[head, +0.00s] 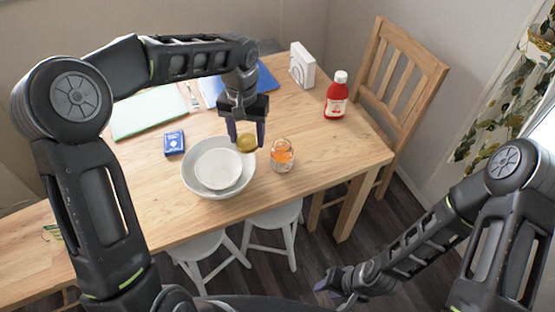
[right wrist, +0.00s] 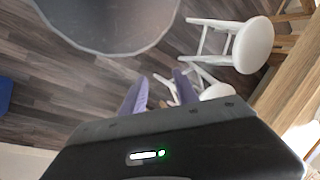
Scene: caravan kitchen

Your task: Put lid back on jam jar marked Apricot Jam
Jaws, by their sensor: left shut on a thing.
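The jam jar (head: 282,156) stands upright and uncovered on the wooden table in the head view, with orange contents; its label is too small to read. My left gripper (head: 246,138) is shut on a gold lid (head: 247,145) and holds it over the right rim of the bowls, a little left of the jar. The lid and jar are apart. My right gripper (head: 335,284) is low, in front of the table and away from the jar. In the right wrist view its two purple fingers (right wrist: 160,90) are spread with nothing between them.
Nested white bowls (head: 218,170) stand just left of the jar. A red bottle (head: 336,96), a white box (head: 302,65) and a blue card box (head: 174,142) are on the table (head: 330,150). White stools (head: 272,222) stand under the front edge. The table right of the jar is clear.

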